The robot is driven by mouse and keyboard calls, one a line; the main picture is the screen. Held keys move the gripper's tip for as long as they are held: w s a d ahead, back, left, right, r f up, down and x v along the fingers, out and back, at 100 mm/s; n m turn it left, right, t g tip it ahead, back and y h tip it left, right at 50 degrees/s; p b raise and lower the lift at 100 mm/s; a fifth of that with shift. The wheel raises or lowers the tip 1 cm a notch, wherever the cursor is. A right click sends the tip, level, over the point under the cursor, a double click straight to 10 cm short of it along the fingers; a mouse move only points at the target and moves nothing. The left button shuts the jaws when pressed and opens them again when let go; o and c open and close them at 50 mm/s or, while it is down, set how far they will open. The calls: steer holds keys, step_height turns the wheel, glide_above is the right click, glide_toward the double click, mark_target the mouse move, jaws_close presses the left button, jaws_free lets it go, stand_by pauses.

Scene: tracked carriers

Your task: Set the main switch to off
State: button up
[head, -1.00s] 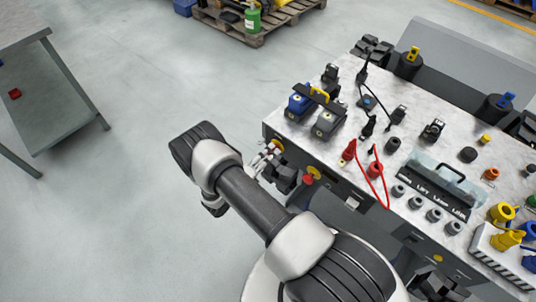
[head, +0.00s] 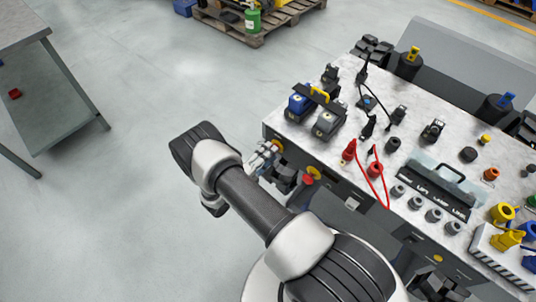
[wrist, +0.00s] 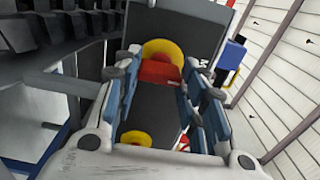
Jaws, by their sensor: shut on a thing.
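A red switch handle (wrist: 158,71) on a round yellow plate (wrist: 163,48) sits on a dark panel in the wrist view. My gripper (wrist: 160,80) is shut on this handle, with a blue-grey finger on each side. In the head view the yellow plate (head: 278,146) shows on the front side of the bench at its left end, with my gripper (head: 266,156) against it. The handle is mostly hidden there by the fingers. No label naming the switch is readable, and its setting cannot be read.
A second red knob on yellow (head: 312,175) sits close by on the bench front. The marble-topped bench (head: 345,155) carries blue and grey boxes, red cables and several connectors. A grey table (head: 70,75) stands at left. The floor between is clear.

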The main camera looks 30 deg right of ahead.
steer(key=o, duration=1.1)
steer(key=shift+c, duration=0.2)
steer(key=v, duration=1.2)
steer(key=shift+r, duration=0.15)
